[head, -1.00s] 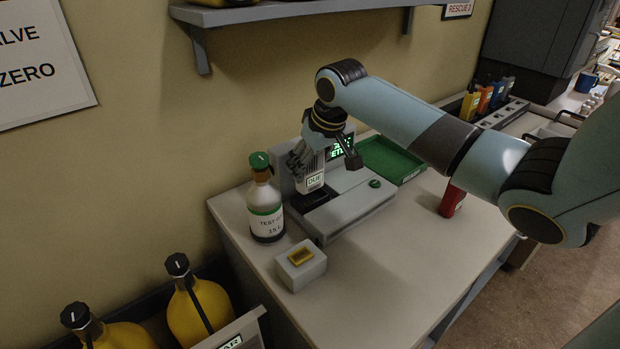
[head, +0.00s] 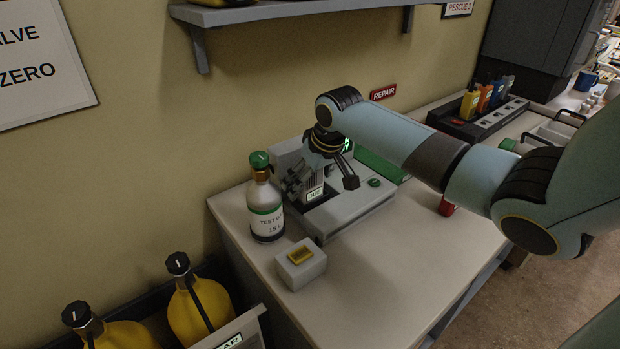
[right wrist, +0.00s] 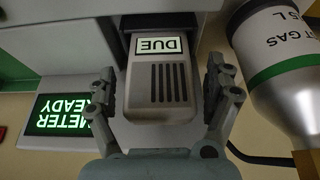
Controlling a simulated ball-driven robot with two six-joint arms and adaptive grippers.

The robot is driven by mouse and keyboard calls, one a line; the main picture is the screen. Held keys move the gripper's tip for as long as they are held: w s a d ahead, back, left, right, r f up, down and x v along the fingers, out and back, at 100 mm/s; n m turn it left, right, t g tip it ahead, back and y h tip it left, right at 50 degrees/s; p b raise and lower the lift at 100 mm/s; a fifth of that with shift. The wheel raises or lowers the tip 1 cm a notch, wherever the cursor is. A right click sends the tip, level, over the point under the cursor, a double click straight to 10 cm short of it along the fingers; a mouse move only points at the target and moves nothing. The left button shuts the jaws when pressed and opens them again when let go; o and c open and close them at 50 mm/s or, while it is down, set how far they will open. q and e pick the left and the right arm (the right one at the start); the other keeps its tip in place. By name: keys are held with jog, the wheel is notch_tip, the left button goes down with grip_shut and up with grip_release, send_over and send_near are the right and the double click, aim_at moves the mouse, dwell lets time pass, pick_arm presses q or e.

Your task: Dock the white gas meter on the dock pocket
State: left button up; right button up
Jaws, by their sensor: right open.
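The white gas meter (head: 314,194) stands upright at the test station, its lower end at the dark dock pocket (head: 330,198). Its lit label reads DUE. In the right wrist view the meter (right wrist: 158,92) sits between the two fingers, with its label end against the dark pocket edge (right wrist: 130,22). My right gripper (head: 322,184) is open, one finger on each side of the meter; small gaps show in the wrist view. Whether the meter is fully seated is hidden. My left gripper is not in view.
A test gas bottle (head: 266,205) stands close left of the dock. A small grey block with a yellow recess (head: 300,262) sits in front. A green screen (right wrist: 65,115) reads METER READY.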

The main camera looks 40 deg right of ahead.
jog(key=v, duration=1.2)
jog(key=shift+r, duration=0.15)
jog(key=shift+s, duration=0.1)
